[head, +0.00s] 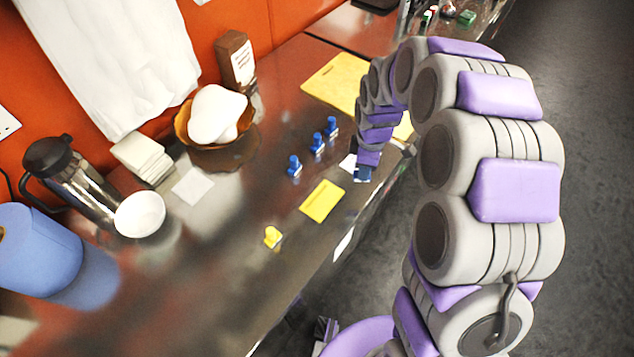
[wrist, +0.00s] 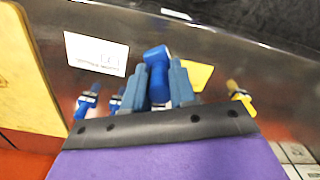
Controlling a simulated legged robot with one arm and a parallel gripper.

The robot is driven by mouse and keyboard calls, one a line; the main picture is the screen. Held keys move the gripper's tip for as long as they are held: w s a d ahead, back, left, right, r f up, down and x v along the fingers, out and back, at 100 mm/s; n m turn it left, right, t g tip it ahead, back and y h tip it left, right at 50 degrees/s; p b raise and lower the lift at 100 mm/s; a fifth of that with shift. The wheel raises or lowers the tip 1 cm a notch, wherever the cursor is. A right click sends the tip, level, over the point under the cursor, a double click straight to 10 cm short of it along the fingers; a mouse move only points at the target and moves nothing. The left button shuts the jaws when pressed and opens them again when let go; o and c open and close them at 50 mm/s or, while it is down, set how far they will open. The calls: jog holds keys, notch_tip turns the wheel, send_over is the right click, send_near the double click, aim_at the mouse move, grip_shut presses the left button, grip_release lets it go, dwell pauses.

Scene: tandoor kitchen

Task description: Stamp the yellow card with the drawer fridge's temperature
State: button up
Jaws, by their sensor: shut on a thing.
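The yellow card (head: 322,201) lies flat on the steel counter, left of my gripper (head: 363,174) in the head view. It also shows in the wrist view (wrist: 201,76), partly hidden behind a finger. In the wrist view my gripper (wrist: 158,78) is shut on a blue stamp (wrist: 156,62), held between its two blue-grey fingers. A white card (wrist: 97,53) with small dark print lies beside it. Several other blue stamps (head: 317,144) stand in a row on the counter. A yellow stamp (head: 272,237) stands near the yellow card. I cannot read the fridge's temperature in either view.
A yellow board (head: 337,82) lies farther along the counter. Toward the wall stand a basket (head: 182,124) with white dough, a brown bottle (head: 235,62), a white bowl (head: 139,214), a dark jug (head: 75,180) and a blue roll (head: 38,249). A white label (head: 343,244) is at the counter's front edge.

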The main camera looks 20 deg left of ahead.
jog(key=s+a+f+n, duration=0.3)
jog(key=s+a+n, duration=0.3)
jog(key=a+n, duration=0.6)
jog(key=n+b, duration=0.2)
jog(key=b, duration=0.1)
send_over(317, 206)
jog(key=shift+a+f, duration=0.2)
jog(key=shift+f, duration=2.85)
jog(key=shift+d+f, duration=0.1)
jog(key=shift+d, duration=0.15)
jog(key=shift+f, duration=0.45)
